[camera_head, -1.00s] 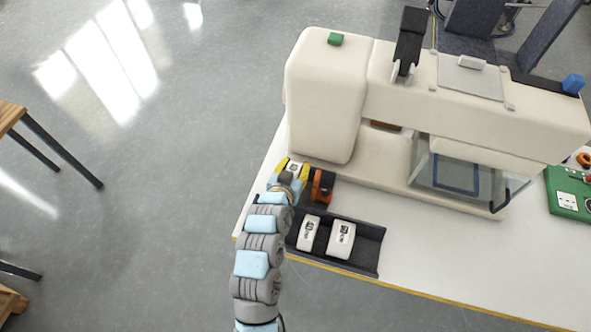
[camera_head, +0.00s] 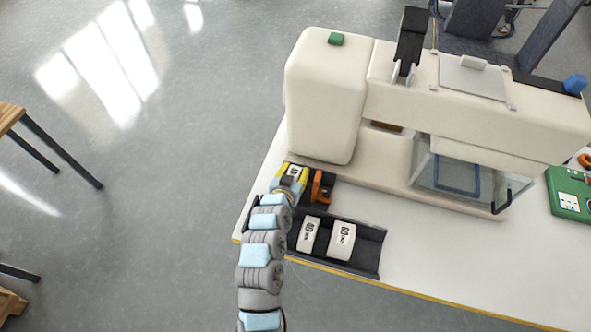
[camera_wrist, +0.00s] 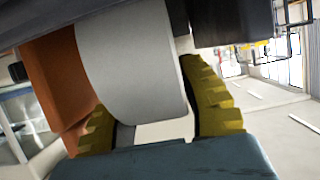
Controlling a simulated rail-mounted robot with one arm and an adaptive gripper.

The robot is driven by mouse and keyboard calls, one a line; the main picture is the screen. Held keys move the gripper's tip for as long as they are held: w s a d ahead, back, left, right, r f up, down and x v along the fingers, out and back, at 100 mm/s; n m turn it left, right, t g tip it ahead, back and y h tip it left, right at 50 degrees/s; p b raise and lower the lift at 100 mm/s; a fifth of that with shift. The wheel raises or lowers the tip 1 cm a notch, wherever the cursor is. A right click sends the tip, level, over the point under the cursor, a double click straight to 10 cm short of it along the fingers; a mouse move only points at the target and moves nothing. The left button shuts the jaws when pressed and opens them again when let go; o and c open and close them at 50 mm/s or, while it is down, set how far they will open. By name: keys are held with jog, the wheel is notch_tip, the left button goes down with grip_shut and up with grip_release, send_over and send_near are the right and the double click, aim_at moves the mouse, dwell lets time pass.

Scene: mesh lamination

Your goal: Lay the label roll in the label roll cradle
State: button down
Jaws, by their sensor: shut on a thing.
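My gripper (camera_head: 293,171) is at the near-left end of the white machine, over the upper end of the dark tray (camera_head: 368,262). Its yellow fingers are shut on a white label roll, whose dark-marked face shows between them in the head view. In the wrist view the roll (camera_wrist: 135,65) fills the middle, with a finger on each side of my gripper (camera_wrist: 155,118). An orange part (camera_head: 321,187) is close on the right. On top of the machine, a black holder with pale side plates (camera_head: 410,50) may be the cradle; I cannot tell for sure.
Two more white rolls, marked 40 (camera_head: 309,235) and 60 (camera_head: 342,241), lie in the tray. The big white machine (camera_head: 320,100) stands behind. A green box (camera_head: 572,195) is at far right. The white table (camera_head: 450,260) is clear in front.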

jog(key=shift+f, duration=0.15)
jog(key=c, duration=0.7)
grip_release()
